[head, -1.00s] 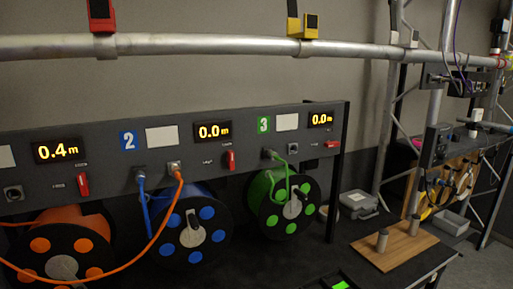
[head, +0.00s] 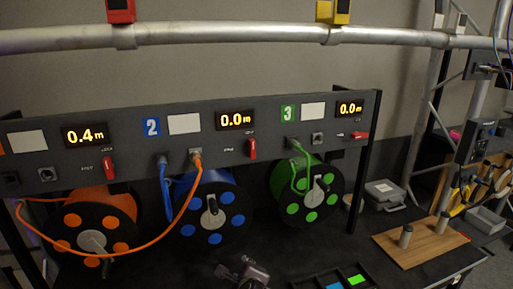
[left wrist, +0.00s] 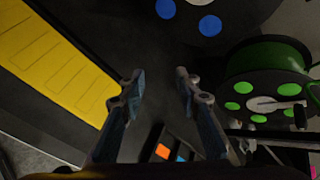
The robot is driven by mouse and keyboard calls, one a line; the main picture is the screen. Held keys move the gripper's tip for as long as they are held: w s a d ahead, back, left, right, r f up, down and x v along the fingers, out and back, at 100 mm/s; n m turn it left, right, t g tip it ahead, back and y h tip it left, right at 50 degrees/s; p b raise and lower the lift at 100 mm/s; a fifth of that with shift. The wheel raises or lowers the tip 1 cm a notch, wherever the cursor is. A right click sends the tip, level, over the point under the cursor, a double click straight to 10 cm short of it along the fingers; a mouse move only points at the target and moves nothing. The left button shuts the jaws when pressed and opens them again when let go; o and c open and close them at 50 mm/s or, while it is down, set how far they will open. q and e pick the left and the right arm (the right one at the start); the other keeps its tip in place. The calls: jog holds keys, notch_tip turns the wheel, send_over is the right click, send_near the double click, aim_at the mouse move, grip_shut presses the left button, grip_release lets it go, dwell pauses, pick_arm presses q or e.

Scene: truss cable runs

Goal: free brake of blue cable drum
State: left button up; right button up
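The blue cable drum (head: 238,208) stands under panel section 2 in the head view, with a grey crank at its hub. Its blue cable (head: 165,190) rises to a plug on the panel. A red lever (head: 252,149) points down under the middle display (head: 236,119), which reads 0.0 m. My left gripper (head: 243,272) shows at the bottom edge, below and apart from the drum. In the left wrist view its fingers (left wrist: 162,88) are spread and empty. The blue drum's lower edge (left wrist: 235,28) shows at the top there. My right gripper is not in view.
An orange drum (head: 92,243) stands left and a green drum (head: 284,186) right. An orange cable (head: 177,222) hangs across the blue drum's left side. A small coloured tray (head: 308,285) lies on the table. A metal rail (head: 230,36) runs above.

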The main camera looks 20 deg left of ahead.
pick_arm(q)
jog(key=w+d+r+m+t+y, duration=0.1)
jog(key=w+r+m, duration=0.1)
jog(key=w+r, duration=0.35)
jog(key=w+r+m+t+y, duration=0.1)
jog(key=w+r+m+t, duration=0.15)
jog(key=r, duration=0.55)
jog(key=m+t+y+p, duration=0.2)
jog(key=m+y, duration=0.1)
jog(key=m, duration=0.3)
send_near(253, 149)
jog(key=x, duration=0.3)
jog(key=shift+n, duration=0.25)
jog(key=p+x, duration=0.1)
jog(key=x, duration=0.3)
jog(key=shift+w+a+r+p, duration=0.15)
jog(key=shift+w+a+p, duration=0.1)
jog(key=shift+w+p, duration=0.1)
jog(key=shift+x, duration=0.75)
jog(key=shift+w+d, duration=0.1)
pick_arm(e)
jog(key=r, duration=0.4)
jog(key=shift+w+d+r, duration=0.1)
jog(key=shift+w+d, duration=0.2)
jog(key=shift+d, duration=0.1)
pick_arm(q)
grip_shut()
